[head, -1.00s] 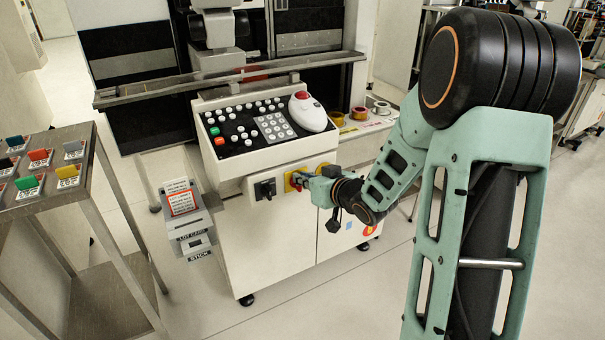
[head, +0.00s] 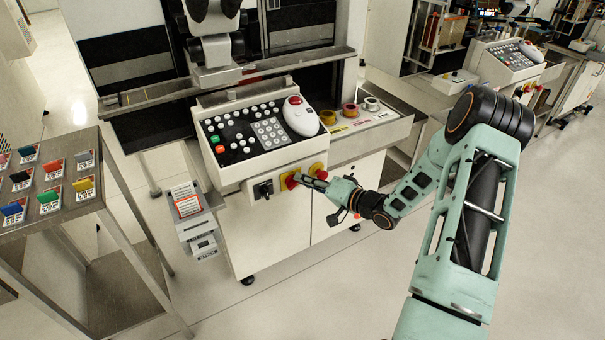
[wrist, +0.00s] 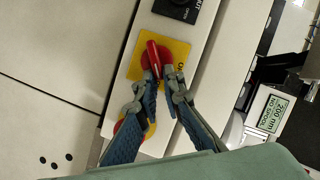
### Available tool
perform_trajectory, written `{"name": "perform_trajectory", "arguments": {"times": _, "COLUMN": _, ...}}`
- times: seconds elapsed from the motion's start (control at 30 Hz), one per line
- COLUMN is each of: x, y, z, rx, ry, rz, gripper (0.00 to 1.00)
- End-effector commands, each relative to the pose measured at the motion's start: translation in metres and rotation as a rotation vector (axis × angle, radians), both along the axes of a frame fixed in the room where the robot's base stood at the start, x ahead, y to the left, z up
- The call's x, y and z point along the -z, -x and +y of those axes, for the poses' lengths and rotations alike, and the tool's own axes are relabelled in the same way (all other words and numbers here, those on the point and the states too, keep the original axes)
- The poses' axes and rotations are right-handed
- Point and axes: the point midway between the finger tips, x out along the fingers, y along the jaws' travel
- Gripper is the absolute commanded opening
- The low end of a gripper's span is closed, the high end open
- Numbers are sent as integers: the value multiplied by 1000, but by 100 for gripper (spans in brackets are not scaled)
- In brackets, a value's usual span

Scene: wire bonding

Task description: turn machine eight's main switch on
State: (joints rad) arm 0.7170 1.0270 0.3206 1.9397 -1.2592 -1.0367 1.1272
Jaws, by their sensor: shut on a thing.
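The main switch is a red rotary handle on a yellow plate (wrist: 180,50) on the machine's cream front panel. In the wrist view the red handle (wrist: 152,55) lies slightly tilted, its upper end clear of the fingers. My gripper (wrist: 161,80) is shut on the handle's lower end, with one blue-grey finger on each side. In the head view my gripper (head: 304,181) reaches the red switch (head: 290,181) from the right. Lettering on the plate is partly hidden by a finger. No machine number is readable.
A black rotary switch (head: 263,189) sits left of the red one. A red button on yellow (head: 318,170) sits close to the right, just by my gripper. The keypad console (head: 250,132) is above.

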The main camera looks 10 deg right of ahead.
Motion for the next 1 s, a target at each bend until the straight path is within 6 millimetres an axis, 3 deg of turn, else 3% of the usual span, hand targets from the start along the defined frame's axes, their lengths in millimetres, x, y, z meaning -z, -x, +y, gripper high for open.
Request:
{"name": "perform_trajectory", "arguments": {"times": 0.5, "x": 15, "y": -1, "z": -4, "rx": -1, "ry": -412, "rz": 134, "gripper": 0}}
{"name": "perform_trajectory", "arguments": {"times": 1.0, "x": 17, "y": -1, "z": -5, "rx": 0, "ry": -563, "rz": 185, "gripper": 0}}
